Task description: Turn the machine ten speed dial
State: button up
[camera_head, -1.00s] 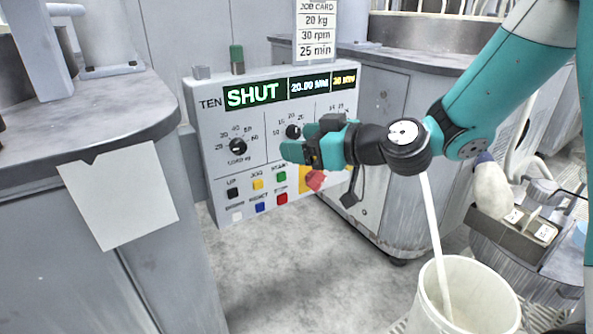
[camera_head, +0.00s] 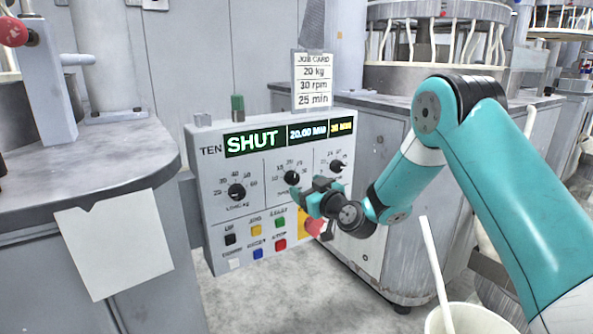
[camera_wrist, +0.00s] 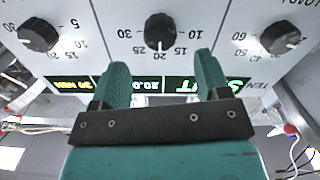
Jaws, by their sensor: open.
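The panel of machine ten (camera_head: 212,157) shows SHUT and 20.00 on its display, with smaller text to the right. The speed dial (camera_head: 292,177), a black knob, is the middle of three; it also shows in the wrist view (camera_wrist: 160,32). Its white mark points toward the display side, near the 20. My gripper (camera_head: 299,189) is in front of the panel, at the lower right of this dial. In the wrist view, its green fingers (camera_wrist: 160,68) are apart and empty; the dial shows between and beyond their tips. I see no contact.
The load dial (camera_head: 237,191) is left and another dial (camera_head: 336,166) right. Several buttons and a red stop knob (camera_head: 313,226) lie below my gripper. A job card (camera_head: 313,80) reads 20 kg, 30 rpm, 25 min. A white bucket (camera_head: 468,318) stands lower right.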

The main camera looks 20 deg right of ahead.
aim_at(295, 180)
jog(key=x, duration=0.5)
jog(key=shift+w+a, duration=0.15)
jog(key=shift+w, duration=0.15)
jog(key=c, duration=0.9)
